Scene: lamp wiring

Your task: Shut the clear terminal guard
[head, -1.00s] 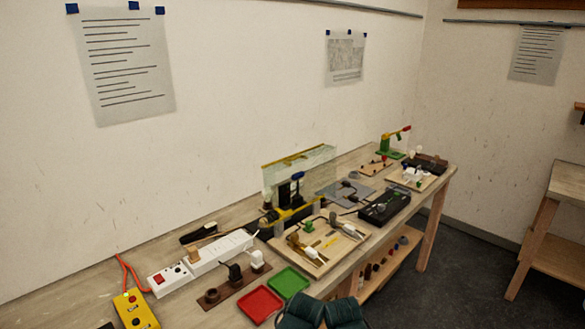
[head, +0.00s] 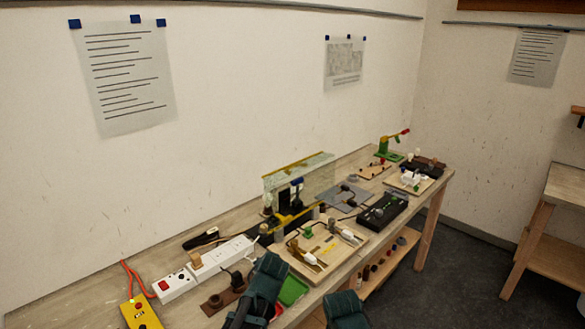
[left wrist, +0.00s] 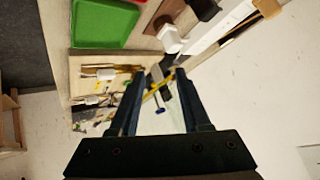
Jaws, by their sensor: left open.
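The clear terminal guard (head: 318,178) is a see-through panel with a yellow strip along its top edge. In the head view it stands raised at the back of the bench, above a dark terminal block with a yellow bar (head: 290,218). A blue-topped dark lever (head: 297,184) shows in front of the panel. My left arm reaches in at the bottom of the head view, its fingertips not clear there. In the left wrist view my left gripper (left wrist: 159,75) is open, with the yellow bar and blue-topped part showing between its fingers; contact cannot be told. My right gripper is not visible, only part of that arm.
A wooden board with wired parts (head: 318,250) lies in front of the guard. A white power strip (head: 222,255) and yellow control box (head: 140,313) are to the left. A green tray (head: 293,290) is partly behind my left arm. Bare bench top lies at the left.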

